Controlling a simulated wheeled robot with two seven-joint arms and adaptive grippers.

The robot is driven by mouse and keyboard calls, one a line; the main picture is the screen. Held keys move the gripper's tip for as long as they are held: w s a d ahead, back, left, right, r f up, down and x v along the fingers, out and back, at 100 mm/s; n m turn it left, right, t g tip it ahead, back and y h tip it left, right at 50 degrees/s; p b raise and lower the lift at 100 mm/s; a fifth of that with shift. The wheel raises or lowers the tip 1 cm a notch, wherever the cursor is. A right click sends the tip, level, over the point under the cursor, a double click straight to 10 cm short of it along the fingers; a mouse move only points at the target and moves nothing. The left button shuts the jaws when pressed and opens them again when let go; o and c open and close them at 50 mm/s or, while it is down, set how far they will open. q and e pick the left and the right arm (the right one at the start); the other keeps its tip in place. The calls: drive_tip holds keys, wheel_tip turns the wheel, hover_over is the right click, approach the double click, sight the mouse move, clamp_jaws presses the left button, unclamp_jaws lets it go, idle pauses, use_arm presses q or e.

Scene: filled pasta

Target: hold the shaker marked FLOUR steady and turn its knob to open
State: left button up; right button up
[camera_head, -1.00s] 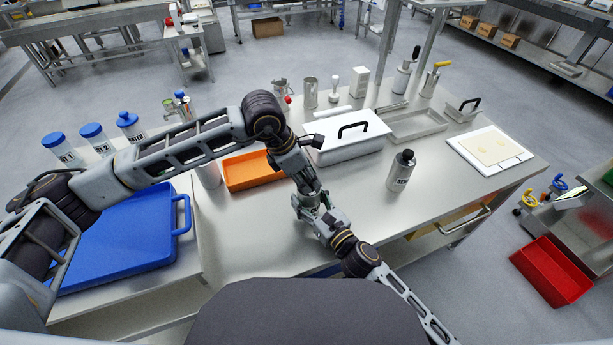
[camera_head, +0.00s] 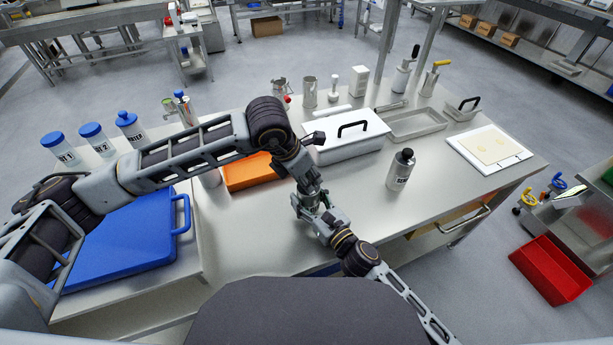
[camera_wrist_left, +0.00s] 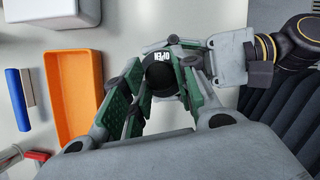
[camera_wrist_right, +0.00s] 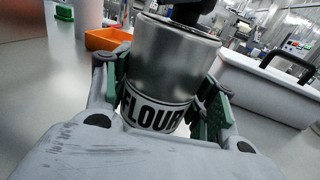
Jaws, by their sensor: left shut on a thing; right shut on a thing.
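The FLOUR shaker is a silver metal cylinder (camera_wrist_right: 175,60) with a black-on-white FLOUR label (camera_wrist_right: 155,112), upright in the right wrist view. My right gripper (camera_wrist_right: 163,92) is shut around its body, one green-padded finger on each side. Its black knob (camera_wrist_left: 160,80), marked OPEN, shows from above in the left wrist view. My left gripper (camera_wrist_left: 157,86) points down and is shut around the knob. In the head view the left gripper (camera_head: 308,188) is directly above the right gripper (camera_head: 325,213), and they hide most of the shaker.
An orange tray (camera_head: 243,183) and a white lidded box (camera_head: 347,148) lie behind the grippers. A second labelled shaker (camera_head: 400,172) stands to the right. A blue case (camera_head: 120,245) and blue-capped containers (camera_head: 92,131) are at left. The counter between the shakers is clear.

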use_arm(q)
drive_tip(key=o, duration=1)
drive_tip(key=shift+v, duration=5.95)
drive_tip(key=shift+a, duration=0.1)
use_arm(e)
drive_tip(key=o, duration=1.3)
drive_tip(key=shift+s, duration=0.1)
